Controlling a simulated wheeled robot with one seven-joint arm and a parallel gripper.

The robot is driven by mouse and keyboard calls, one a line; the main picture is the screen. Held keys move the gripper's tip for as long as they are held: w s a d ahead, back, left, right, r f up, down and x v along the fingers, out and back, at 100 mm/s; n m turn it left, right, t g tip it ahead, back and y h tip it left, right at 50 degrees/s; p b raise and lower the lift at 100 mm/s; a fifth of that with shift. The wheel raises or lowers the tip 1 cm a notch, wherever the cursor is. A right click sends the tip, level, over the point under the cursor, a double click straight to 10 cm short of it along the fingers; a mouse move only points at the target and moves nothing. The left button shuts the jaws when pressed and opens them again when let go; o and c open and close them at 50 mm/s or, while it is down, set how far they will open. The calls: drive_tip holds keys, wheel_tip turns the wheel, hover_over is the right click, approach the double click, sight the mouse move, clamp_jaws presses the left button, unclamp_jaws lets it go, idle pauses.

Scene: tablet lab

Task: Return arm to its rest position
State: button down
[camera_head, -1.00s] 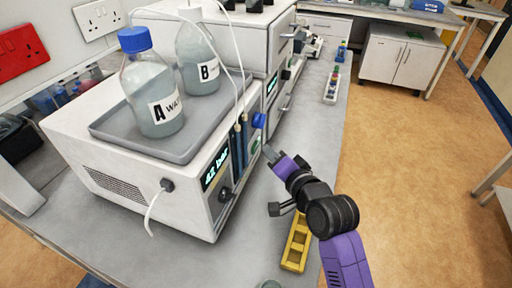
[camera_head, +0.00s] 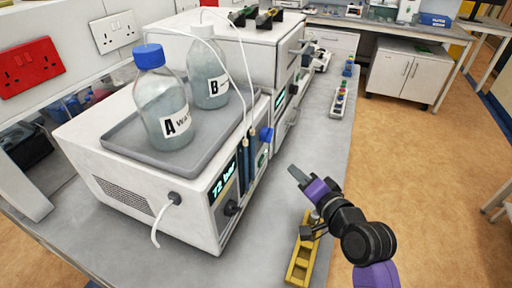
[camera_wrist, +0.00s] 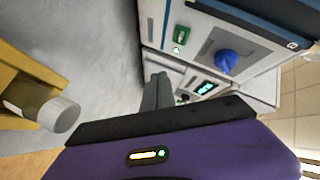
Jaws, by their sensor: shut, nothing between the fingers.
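My purple and black arm shows at the lower right of the head view. My gripper (camera_head: 296,174) is shut and empty, above the bench and right of the white instrument (camera_head: 207,192). It touches nothing that I can see. In the wrist view the grey fingers (camera_wrist: 157,92) are together, with the instrument's blue knob (camera_wrist: 226,61) and lit display beyond them. The display reads 72 bar in the head view. Part of the yellow rack (camera_head: 301,262) shows below my gripper, and my arm hides some of it.
Bottle A (camera_head: 162,105) and bottle B (camera_head: 208,82) stand in a grey tray (camera_head: 125,143) on the instrument. A small rack with coloured caps (camera_head: 340,101) stands farther back. The bench right of the instrument is mostly clear.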

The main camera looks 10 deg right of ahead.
drive_tip(key=s+d+r+n+t+h, duration=0.2)
drive_tip(key=s+r+n+t, duration=0.1)
drive_tip(key=s+r+n, duration=0.15)
drive_tip(key=s+a+f+n+g, duration=0.1)
drive_tip(key=s+f, duration=0.1)
drive_tip(key=s, duration=1)
drive_tip(key=s+a+f+n+g, duration=0.1)
drive_tip(key=s+f+n, duration=0.1)
drive_tip(key=s, duration=1)
drive_tip(key=s+a+f+n+g, duration=0.1)
drive_tip(key=s+a+f+n, duration=0.1)
drive_tip(key=s, duration=1)
drive_tip(key=shift+s+f+h, duration=0.25)
drive_tip(key=shift+h, duration=0.05)
